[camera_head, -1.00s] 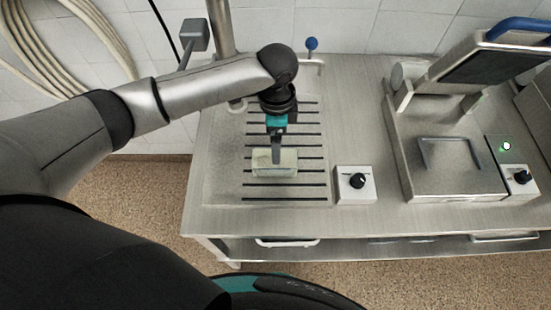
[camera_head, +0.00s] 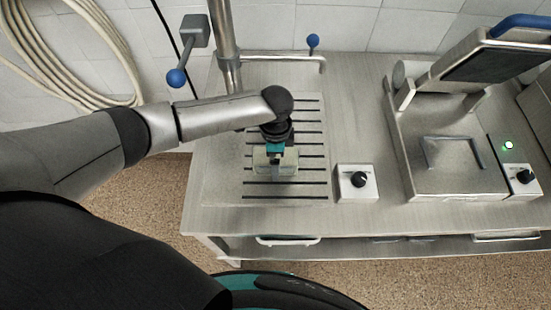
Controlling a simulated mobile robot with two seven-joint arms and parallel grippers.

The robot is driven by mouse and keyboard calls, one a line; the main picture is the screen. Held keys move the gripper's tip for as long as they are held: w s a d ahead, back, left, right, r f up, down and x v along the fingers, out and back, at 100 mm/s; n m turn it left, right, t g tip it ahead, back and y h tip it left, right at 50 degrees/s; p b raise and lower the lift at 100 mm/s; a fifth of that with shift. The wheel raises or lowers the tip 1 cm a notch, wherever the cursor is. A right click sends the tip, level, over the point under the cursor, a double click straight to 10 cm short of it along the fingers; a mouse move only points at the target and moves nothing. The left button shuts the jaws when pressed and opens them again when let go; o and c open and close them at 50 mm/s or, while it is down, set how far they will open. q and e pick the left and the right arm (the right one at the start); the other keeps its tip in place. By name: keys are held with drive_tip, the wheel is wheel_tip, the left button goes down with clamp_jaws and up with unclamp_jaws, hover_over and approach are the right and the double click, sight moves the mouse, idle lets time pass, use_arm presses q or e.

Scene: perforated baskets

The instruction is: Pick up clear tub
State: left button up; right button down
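The clear tub (camera_head: 287,163) is a small, pale see-through box on the slotted drain area of the steel counter. My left gripper (camera_head: 275,160) points down right at the tub, and its lower part overlaps the tub in the picture. The fingertips are too small and too hidden to show whether they are open or closed on it. My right gripper is not in view.
A steel counter (camera_head: 215,215) carries the slotted area. A small box with a black knob (camera_head: 357,182) stands right of the slots. A larger steel machine (camera_head: 455,180) stands further right. A faucet pipe (camera_head: 228,75) rises behind.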

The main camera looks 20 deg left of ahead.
use_arm(q)
drive_tip(key=shift+c, duration=0.4)
drive_tip(key=shift+r, duration=0.1)
clamp_jaws()
